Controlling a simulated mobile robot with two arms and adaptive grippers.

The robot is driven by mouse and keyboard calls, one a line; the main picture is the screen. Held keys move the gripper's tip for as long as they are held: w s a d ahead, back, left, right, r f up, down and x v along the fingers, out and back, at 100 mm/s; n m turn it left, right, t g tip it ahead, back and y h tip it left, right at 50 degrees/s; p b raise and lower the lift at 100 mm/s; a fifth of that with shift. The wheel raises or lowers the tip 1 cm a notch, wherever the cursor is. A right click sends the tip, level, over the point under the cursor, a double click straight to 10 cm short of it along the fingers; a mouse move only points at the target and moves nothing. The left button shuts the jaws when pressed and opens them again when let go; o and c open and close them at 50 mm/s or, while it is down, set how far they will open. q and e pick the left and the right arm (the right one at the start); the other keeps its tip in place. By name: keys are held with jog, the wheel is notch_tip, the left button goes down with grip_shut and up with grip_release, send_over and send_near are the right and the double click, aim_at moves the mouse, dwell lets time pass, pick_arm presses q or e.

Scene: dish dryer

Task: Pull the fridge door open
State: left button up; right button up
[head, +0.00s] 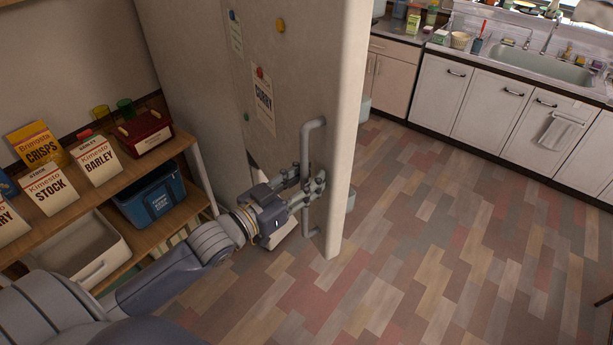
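The fridge (205,75) is a tall cream body at the centre-left, with magnets and a "CURRY" paper (263,100) on its front. A grey vertical bar handle (305,145) is on the door (338,150), near its right edge. My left gripper (312,186) is at the lower half of the handle, its fingers close together around the bar. The fingers hide part of the bar, so the contact itself is hard to see. My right gripper is not in view.
A wooden shelf (150,240) with food boxes, a dark red crate (145,132), a blue bin (150,198) and a white bin (75,250) stands left of the fridge. The sink counter (440,45) runs along the back.

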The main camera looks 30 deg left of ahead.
pick_arm(q)
jog(key=shift+a+r, duration=0.1)
jog(key=v, duration=1.2)
dwell(0.7)
